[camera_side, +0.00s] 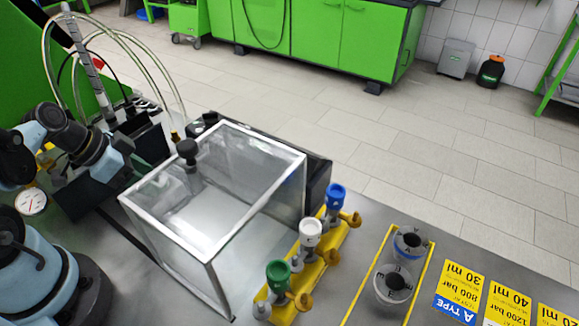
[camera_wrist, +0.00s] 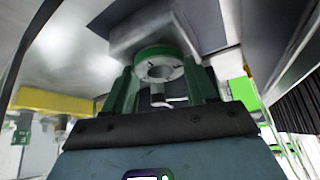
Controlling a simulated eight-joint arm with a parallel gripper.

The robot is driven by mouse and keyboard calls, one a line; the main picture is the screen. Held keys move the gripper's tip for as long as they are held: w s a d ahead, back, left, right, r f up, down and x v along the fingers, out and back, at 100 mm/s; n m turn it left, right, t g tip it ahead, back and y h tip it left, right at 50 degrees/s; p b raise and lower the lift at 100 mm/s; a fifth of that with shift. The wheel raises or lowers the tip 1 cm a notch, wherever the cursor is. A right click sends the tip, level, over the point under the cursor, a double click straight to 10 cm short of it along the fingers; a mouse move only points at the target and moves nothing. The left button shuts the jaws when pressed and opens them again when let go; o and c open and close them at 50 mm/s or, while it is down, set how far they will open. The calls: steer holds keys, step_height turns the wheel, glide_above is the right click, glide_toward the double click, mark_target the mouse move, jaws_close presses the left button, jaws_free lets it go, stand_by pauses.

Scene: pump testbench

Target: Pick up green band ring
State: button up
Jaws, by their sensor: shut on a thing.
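In the wrist view, the green band ring (camera_wrist: 158,53) is a pale metal ring with a green band around it. It sits between the two dark green fingers of my gripper (camera_wrist: 164,76), which is shut on it. The ring is close to a grey metal block (camera_wrist: 135,36) just beyond it; I cannot tell whether they touch. In the side view, my arm is at the left edge, and I cannot make out the ring or the fingertips there.
A clear box (camera_side: 215,205) stands right of my arm. Beyond it, a yellow rack (camera_side: 310,262) holds blue, white and green-topped fittings. Hoses (camera_side: 115,35) loop at the upper left. Yellow label cards (camera_side: 505,305) lie at the right.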

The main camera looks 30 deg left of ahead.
steer(key=shift+r, duration=0.2)
step_height(320, 180, up, 21)
steer(key=w+d+r+m+g+h, duration=0.1)
steer(key=w+d+m, duration=0.2)
steer(key=d, duration=0.5)
steer(key=w+d+r+m+g+h, duration=0.1)
steer(key=w+d+m+g, duration=0.2)
steer(key=d, duration=0.5)
steer(key=w+d+r+m+h, duration=0.1)
steer(key=w+d+m, duration=0.25)
steer(key=d, duration=0.45)
steer(key=s+d+f+m+g, duration=0.2)
steer(key=s+d+m, duration=0.25)
steer(key=d, duration=0.65)
steer(key=s+d+f+m+g, duration=0.2)
steer(key=s+d+m, duration=0.3)
steer(key=d, duration=0.6)
steer(key=shift+n, duration=0.5)
steer(key=shift+s+d+f, duration=0.1)
steer(key=shift+s+f, duration=0.05)
steer(key=shift+f, duration=4.3)
steer(key=shift+s+d+f, duration=0.1)
steer(key=shift+f, duration=4.35)
